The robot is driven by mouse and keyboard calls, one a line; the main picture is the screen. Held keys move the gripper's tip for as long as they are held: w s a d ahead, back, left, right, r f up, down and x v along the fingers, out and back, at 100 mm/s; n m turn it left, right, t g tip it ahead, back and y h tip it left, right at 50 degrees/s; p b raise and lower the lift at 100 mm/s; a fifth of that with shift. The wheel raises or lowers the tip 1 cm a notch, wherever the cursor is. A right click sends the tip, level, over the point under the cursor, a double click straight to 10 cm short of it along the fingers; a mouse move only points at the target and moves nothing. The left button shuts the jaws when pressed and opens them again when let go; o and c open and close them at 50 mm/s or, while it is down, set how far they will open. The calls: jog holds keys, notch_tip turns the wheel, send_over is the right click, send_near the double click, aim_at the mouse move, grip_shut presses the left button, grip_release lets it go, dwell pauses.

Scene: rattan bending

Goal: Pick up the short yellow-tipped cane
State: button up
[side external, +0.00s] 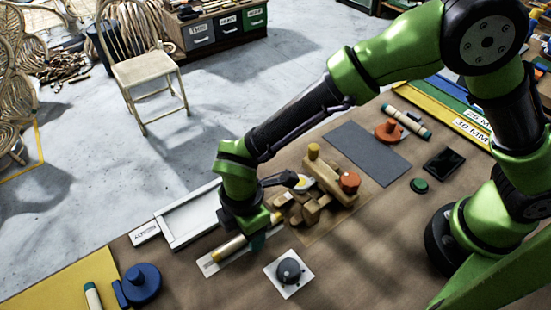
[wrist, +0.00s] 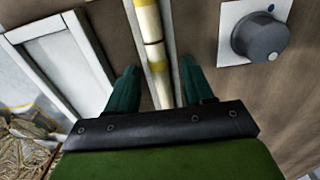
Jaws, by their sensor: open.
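The short yellow-tipped cane (side external: 228,249) lies on a narrow white strip (side external: 207,266) on the brown bench, in front of the white tray. In the wrist view my gripper (wrist: 159,68) is open, with a gap visible on each side of the cane. The cane's near end is hidden behind the gripper body.
A dark knob on a white plate (side external: 289,273) stands close on the right. A wooden bending jig (side external: 325,185) is behind right. The white tray (side external: 190,216) looks empty. A blue disc (side external: 143,283) is left; a teal-tipped cane (side external: 406,122) lies at the back.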

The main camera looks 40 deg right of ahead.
jog(key=shift+f, duration=0.25)
grip_shut()
jog(key=shift+r, duration=0.15)
